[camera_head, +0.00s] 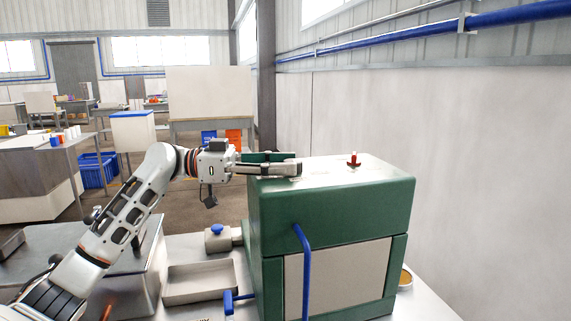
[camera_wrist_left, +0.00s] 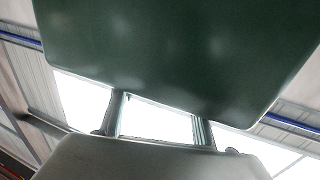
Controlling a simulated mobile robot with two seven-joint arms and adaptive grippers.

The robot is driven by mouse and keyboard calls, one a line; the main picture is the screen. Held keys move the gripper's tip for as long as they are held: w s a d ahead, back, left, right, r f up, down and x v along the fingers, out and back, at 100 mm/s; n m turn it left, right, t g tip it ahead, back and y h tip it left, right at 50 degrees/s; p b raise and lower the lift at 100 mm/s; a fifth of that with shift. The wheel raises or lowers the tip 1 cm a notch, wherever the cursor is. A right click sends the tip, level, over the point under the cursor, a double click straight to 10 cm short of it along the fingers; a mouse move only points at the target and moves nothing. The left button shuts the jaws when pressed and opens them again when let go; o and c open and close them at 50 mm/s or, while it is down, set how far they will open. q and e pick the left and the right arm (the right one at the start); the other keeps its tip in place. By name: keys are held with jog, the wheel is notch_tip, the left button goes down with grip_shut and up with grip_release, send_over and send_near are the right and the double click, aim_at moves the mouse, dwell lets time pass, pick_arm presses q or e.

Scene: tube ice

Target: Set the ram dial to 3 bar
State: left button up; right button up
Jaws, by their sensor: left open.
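A green machine (camera_head: 345,208) with a pale front panel and a blue lever stands on the table. A small red-topped fitting (camera_head: 353,160) stands on its pale top; I cannot tell whether this is the ram dial, and no scale or reading is legible. My left gripper (camera_head: 297,168) is open at the machine's upper left edge, its fingers pointing right, apart from the red fitting. In the left wrist view two grey fingers (camera_wrist_left: 160,112) show spread beneath a large dark green surface (camera_wrist_left: 170,50). I cannot tell whether they touch it. My right gripper is out of view.
A grey tray (camera_head: 200,298) and a blue-knobbed fitting (camera_head: 217,231) lie left of the machine. A blue handle (camera_head: 230,302) stands at the table's front. A wall (camera_head: 480,170) closes the right side. Workbenches and blue crates (camera_head: 95,170) stand farther back.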

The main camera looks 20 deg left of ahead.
pick_arm(q)
jog(key=v, duration=1.1)
jog(key=shift+a, duration=0.15)
